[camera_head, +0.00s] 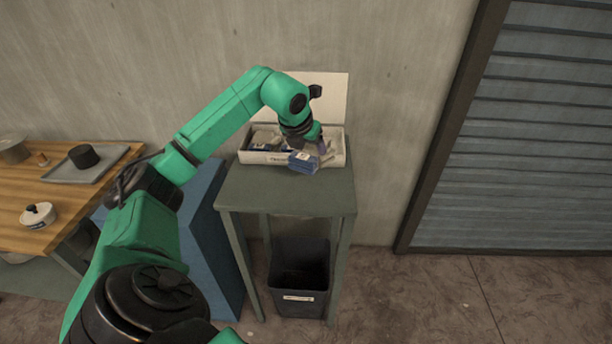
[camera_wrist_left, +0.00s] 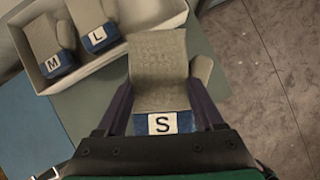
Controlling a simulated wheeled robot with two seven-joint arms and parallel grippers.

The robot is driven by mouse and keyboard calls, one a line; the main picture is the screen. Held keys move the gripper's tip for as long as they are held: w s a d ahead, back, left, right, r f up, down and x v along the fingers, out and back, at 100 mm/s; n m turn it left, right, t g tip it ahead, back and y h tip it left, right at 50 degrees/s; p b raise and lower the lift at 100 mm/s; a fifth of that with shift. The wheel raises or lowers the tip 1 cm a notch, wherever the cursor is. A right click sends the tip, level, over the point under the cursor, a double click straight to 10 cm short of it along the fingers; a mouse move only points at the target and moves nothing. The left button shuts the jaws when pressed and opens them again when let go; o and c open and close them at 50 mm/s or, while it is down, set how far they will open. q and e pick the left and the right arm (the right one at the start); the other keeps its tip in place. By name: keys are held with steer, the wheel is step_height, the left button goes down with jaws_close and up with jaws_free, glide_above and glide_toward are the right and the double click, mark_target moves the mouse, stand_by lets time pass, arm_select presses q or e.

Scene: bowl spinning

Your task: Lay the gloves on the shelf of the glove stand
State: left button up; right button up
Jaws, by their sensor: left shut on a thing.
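My left gripper (camera_head: 316,148) is shut on a grey glove with a blue cuff marked S (camera_wrist_left: 160,70). One finger shows on each side of the glove in the left wrist view. In the head view the S glove's blue cuff (camera_head: 303,162) shows at the front edge of a white open box (camera_head: 268,158) on the green-grey stand (camera_head: 283,190). A glove marked M (camera_wrist_left: 52,48) and a glove marked L (camera_wrist_left: 96,30) lie in the box (camera_wrist_left: 140,20) side by side. My right gripper is not in view.
A black bin (camera_head: 300,275) stands on the floor under the stand. A blue cabinet (camera_head: 205,235) is left of it. A wooden table (camera_head: 60,205) with a grey tray (camera_head: 105,165) is further left. The front of the stand's top is clear. A white backboard (camera_head: 325,95) rises behind the box.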

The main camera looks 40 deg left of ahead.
mark_target(311, 185)
arm_select(q)
steer(key=f, duration=0.3)
steer(key=f+p, duration=0.1)
steer(key=f, duration=0.4)
steer(key=shift+s+f, duration=0.3)
steer(key=shift+f, duration=0.4)
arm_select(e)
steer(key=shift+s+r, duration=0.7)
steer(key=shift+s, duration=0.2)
arm_select(q)
steer(key=shift+f, duration=0.1)
steer(key=o, duration=1.4)
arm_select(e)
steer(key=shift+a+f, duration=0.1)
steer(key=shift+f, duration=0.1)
